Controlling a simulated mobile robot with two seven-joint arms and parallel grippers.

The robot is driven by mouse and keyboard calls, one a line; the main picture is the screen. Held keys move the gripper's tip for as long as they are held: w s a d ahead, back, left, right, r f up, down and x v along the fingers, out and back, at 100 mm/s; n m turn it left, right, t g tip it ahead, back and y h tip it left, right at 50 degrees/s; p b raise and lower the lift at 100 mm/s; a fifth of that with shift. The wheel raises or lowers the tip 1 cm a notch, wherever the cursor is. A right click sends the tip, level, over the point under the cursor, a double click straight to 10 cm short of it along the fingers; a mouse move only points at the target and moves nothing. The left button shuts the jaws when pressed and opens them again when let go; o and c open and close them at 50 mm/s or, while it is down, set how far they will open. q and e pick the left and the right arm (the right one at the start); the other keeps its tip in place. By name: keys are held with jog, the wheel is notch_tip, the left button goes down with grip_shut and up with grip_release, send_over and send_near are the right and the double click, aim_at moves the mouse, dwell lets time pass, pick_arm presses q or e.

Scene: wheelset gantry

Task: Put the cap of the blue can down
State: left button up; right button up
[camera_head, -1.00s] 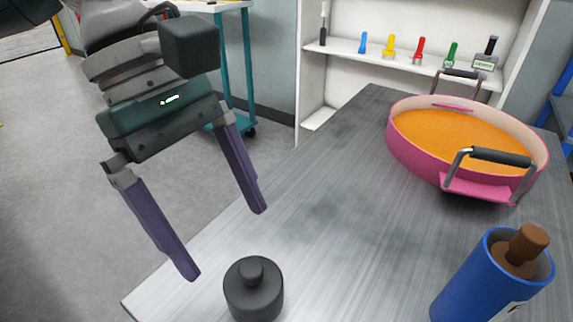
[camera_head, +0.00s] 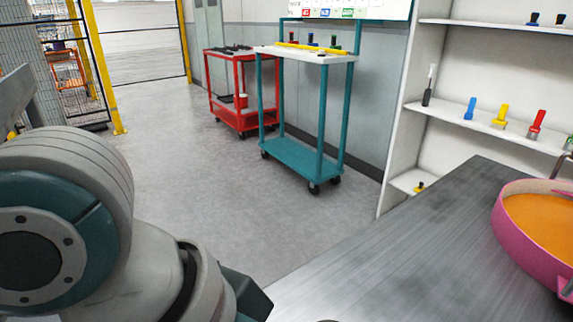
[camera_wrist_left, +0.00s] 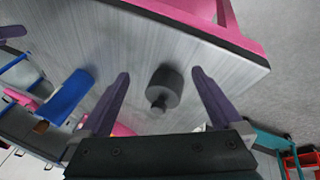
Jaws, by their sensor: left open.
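A dark grey cap (camera_wrist_left: 168,84) with a small knob stands on the grey table in the left wrist view, lying between my left gripper's fingers in the picture and seemingly apart from them. My left gripper (camera_wrist_left: 160,73) is open, with two purple fingers and nothing held. The blue can (camera_wrist_left: 70,96) shows to the left of the fingers in that view. In the head view the left arm fills the lower left and its gripper is out of frame. The can is out of the head view. My right gripper is in neither view.
The grey table (camera_head: 400,250) fills the head view's lower right. A pink pan (camera_head: 530,245) with orange contents sits at its right edge. A white shelf (camera_head: 470,120) with coloured items stands behind. A teal cart (camera_head: 305,160) and red cart (camera_head: 240,115) stand on open floor.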

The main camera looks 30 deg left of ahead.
pick_arm(q)
jog(key=s+a+m+y, duration=0.2)
jog(key=s+a, duration=0.3)
jog(key=a, duration=0.3)
jog(key=shift+f+y, duration=0.25)
jog(key=shift+y, duration=0.45)
jog(key=shift+s, duration=0.1)
